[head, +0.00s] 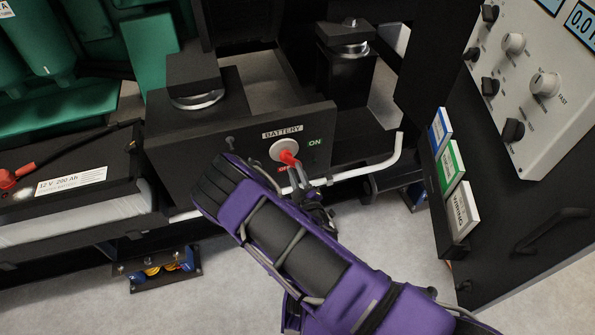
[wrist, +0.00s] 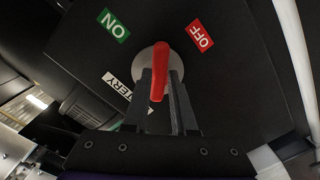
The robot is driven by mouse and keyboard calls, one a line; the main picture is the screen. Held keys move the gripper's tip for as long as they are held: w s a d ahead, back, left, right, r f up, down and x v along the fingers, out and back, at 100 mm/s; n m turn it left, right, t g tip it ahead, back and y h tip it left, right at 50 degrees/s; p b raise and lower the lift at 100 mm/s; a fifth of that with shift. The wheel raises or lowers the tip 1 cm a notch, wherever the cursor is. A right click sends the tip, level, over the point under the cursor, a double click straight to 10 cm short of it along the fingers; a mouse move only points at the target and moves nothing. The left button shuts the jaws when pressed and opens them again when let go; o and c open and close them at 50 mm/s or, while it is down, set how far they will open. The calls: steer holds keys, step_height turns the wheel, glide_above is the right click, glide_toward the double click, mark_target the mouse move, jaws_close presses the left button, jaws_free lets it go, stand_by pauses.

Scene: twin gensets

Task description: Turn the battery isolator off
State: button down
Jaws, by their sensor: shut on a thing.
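The battery isolator has a red handle (head: 288,157) on a pale round disc (head: 281,149), set in a dark panel under a BATTERY label (head: 282,131). In the wrist view the red handle (wrist: 160,68) stands between the ON mark (wrist: 114,25) and the OFF mark (wrist: 200,36), lined up with neither. My gripper (head: 296,168) is at the handle. Its two fingers (wrist: 161,88) are shut on the handle from either side.
A white rail (head: 365,165) runs just below the panel, close to my gripper. A battery (head: 70,185) with a red terminal is at left. A control cabinet (head: 500,200) with knobs and coloured tags stands at right.

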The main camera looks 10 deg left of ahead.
mark_target(290, 160)
steer(key=m, duration=0.2)
steer(key=a+r+m, duration=0.1)
steer(key=m, duration=0.1)
steer(key=w+a+r+m+y+b, duration=0.1)
steer(key=shift+a+r+m, duration=0.15)
steer(key=shift+m, duration=0.25)
steer(key=shift+w+m+t, duration=0.1)
steer(key=shift+m+t, duration=0.2)
steer(key=shift+m, duration=0.9)
steer(key=shift+w+d, duration=0.1)
steer(key=shift+d, duration=0.15)
steer(key=c, duration=0.7)
jaws_free()
steer(key=v, duration=0.4)
steer(key=f+v, duration=0.1)
steer(key=v, duration=0.7)
steer(key=shift+s+a+f, duration=0.15)
steer(key=shift+s+f, duration=0.1)
steer(key=shift+s, duration=0.25)
steer(key=shift+g, duration=0.4)
steer(key=shift+p+v, duration=0.3)
steer(key=shift+v, duration=3.1)
